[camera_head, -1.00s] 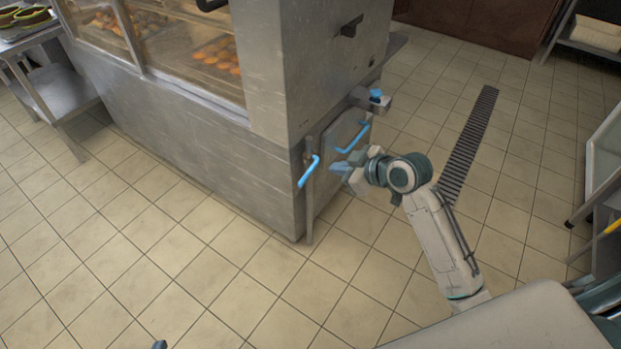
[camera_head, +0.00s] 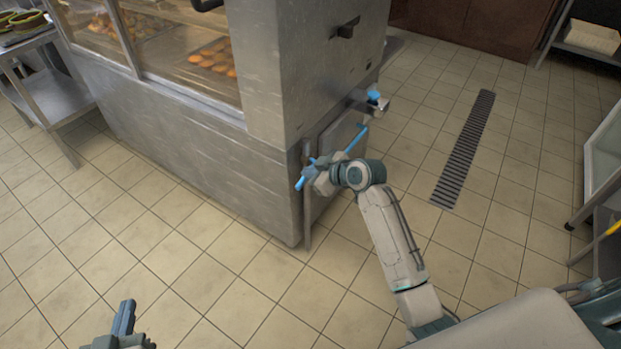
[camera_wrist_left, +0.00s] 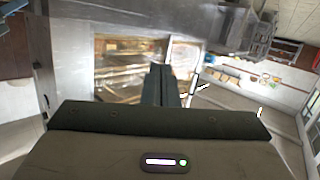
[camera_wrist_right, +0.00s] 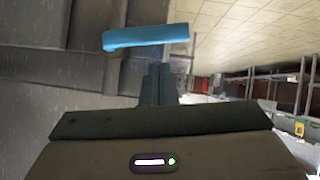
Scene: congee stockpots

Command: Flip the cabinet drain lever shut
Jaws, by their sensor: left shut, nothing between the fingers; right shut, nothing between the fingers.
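The steel cabinet (camera_head: 190,140) has several blue handles on its right side. A blue lever (camera_head: 299,184) is at the vertical pipe by its near corner. My right gripper (camera_head: 315,172) is shut and empty right by this lever, partly covering it; whether they touch cannot be told. In the right wrist view a blue bar (camera_wrist_right: 146,37) lies just beyond the shut fingers (camera_wrist_right: 160,80). My left gripper (camera_head: 123,317) is shut and empty above the floor at lower left; its shut fingers also show in the left wrist view (camera_wrist_left: 164,85).
A blue angled handle (camera_head: 356,138) sits on the side panel, and a blue-topped fitting (camera_head: 372,97) sticks out above it. A steel side table (camera_head: 52,97) stands at the left. A floor drain grate (camera_head: 465,150) lies at the right. The tiled floor in front is clear.

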